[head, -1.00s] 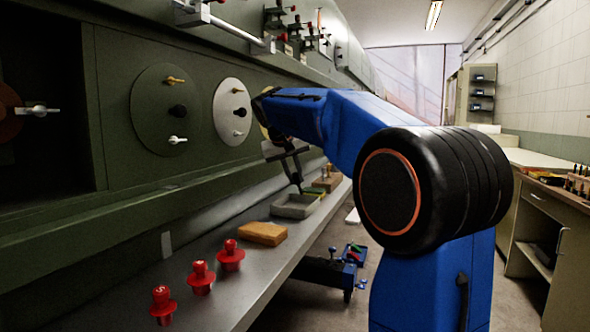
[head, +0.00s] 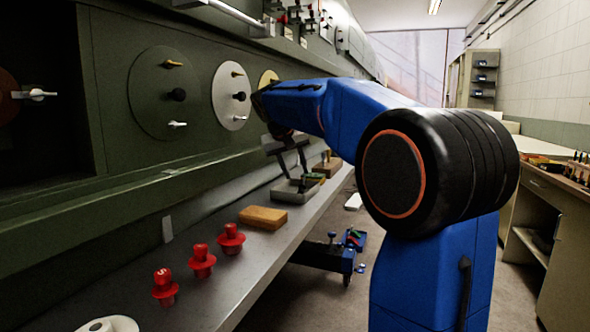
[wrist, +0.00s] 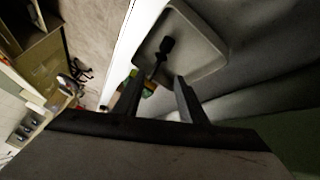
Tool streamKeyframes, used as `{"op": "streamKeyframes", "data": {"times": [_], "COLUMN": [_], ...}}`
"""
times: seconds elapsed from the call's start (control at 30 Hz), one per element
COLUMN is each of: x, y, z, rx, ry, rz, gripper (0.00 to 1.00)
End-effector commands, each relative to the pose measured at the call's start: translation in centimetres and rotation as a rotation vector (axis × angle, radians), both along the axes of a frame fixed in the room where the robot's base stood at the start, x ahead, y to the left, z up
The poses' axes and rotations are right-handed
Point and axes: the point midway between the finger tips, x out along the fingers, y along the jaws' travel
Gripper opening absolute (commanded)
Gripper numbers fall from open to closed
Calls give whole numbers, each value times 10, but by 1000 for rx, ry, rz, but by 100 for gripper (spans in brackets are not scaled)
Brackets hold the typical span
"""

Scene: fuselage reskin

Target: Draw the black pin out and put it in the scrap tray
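A black pin (wrist: 166,46) with a round knob and thin stem shows in the wrist view over the floor of the grey tray (wrist: 211,62), apparently inside its rim. I cannot tell whether it rests on the tray or stands just clear of it. The tray (head: 283,196) is on the bench ledge in the head view. My gripper (wrist: 160,92) is open, its two fingers apart with the stem's lower end near the gap. In the head view my gripper (head: 292,170) points down just above the tray. The dark shape by the fingertips is small and unclear there.
A green disc (head: 150,110) and a silver disc (head: 224,108) on the green panel each carry a black knob. A yellow disc (head: 268,77) is partly hidden by my arm. A tan block (head: 264,217) and red plugs (head: 231,239) stand on the ledge.

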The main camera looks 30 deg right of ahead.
Motion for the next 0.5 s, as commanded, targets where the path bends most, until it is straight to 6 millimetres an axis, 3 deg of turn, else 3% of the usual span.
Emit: {"op": "streamKeyframes", "data": {"times": [0.27, 0.5], "x": [-1, -13], "y": [2, 19], "z": [4, 33], "rx": [0, 0], "ry": [-1, -4], "rz": [0, 2], "gripper": [37, 37]}}
